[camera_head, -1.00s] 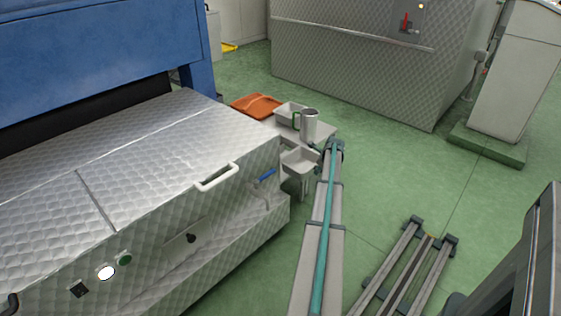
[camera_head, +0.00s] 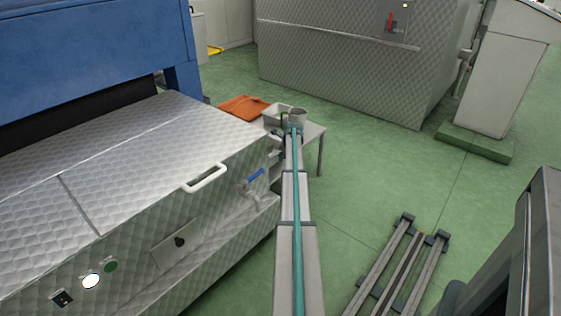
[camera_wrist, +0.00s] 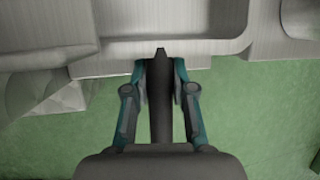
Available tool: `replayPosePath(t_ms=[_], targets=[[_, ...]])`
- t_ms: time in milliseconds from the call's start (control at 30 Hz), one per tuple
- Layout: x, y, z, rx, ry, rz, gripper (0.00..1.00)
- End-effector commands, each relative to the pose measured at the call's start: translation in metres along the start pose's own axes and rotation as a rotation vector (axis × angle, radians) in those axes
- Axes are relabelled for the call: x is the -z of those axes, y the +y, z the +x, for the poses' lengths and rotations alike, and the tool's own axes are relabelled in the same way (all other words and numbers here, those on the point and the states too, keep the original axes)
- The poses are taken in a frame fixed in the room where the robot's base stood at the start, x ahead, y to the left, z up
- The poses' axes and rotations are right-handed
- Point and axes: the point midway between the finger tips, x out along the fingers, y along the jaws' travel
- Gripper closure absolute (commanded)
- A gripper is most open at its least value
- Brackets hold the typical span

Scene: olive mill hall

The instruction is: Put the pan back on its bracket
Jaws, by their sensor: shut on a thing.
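My gripper (camera_wrist: 160,68) is shut on a dark, narrow bar that looks like the pan's handle (camera_wrist: 160,100) in the wrist view. Beyond the fingertips a pale grey metal wall with a rounded rim, apparently the pan (camera_wrist: 190,48), fills the upper middle. In the head view my gripper end (camera_head: 292,132) is beside the far right corner of the quilted metal machine, and my arm mostly hides the pan there. I cannot make out the bracket clearly, nor whether the pan touches it.

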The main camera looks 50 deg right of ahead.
Motion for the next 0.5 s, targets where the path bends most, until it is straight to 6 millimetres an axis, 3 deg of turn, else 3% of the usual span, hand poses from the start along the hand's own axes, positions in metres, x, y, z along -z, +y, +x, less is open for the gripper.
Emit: replayPosePath(t_ms=[133, 300, 500], targets=[[-0.024, -0.001, 0.012, 0.000, -0.002, -0.002, 1.00], [-0.009, 0.006, 0.034, -0.001, -0.001, 0.000, 1.00], [-0.007, 0.006, 0.036, 0.000, -0.001, 0.000, 1.00]])
